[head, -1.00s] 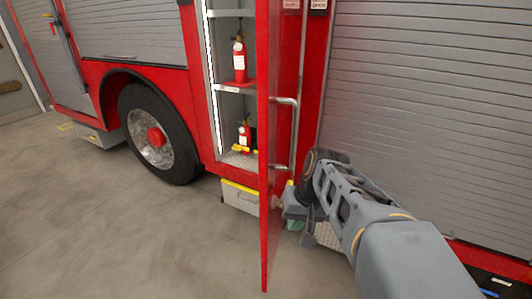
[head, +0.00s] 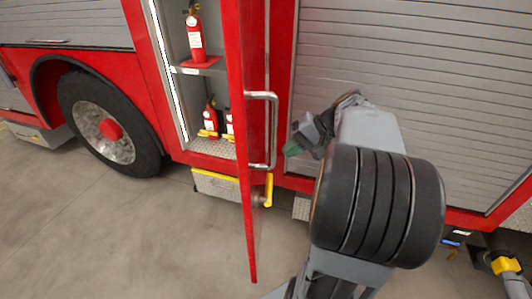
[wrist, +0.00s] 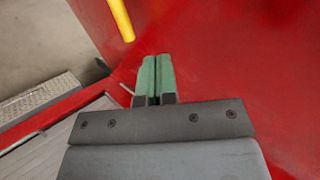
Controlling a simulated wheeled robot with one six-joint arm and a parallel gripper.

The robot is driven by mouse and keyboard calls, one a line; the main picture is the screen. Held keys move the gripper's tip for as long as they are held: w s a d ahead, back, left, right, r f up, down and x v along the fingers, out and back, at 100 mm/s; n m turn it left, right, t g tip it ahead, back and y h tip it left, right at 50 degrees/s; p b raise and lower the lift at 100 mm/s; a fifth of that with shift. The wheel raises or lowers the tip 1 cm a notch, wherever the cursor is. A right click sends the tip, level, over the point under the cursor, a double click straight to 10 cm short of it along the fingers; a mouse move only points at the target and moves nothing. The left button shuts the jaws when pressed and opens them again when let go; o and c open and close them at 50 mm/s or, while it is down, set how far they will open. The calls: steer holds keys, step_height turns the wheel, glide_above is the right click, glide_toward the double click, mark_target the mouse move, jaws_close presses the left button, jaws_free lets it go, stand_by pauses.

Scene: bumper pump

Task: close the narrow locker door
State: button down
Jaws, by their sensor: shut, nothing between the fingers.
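The narrow locker door (head: 241,130) is red and stands open, seen nearly edge-on in the head view. A silver bar handle (head: 274,130) is on its right face. The locker (head: 205,88) behind it shows shelves with red fire extinguishers. My gripper (head: 291,149) is to the right of the door, by the handle. In the wrist view my green fingertips (wrist: 155,62) are shut together with nothing between them, in front of a red surface (wrist: 240,70). I cannot tell whether they touch it.
A grey roller shutter (head: 400,60) fills the truck side to the right. A wheel (head: 108,125) is at left. A yellow bar (wrist: 121,18) shows at the top of the wrist view. The concrete floor (head: 130,230) in front is clear.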

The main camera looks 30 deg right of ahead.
steer(key=a, duration=0.1)
steer(key=w+a+f, duration=0.1)
steer(key=w+a+f+p, duration=0.1)
steer(key=a, duration=0.1)
steer(key=shift+w+f, duration=0.15)
steer(key=shift+w, duration=0.1)
steer(key=shift+w+a, duration=0.55)
steer(key=shift+a, duration=0.25)
steer(key=shift+f, duration=0.1)
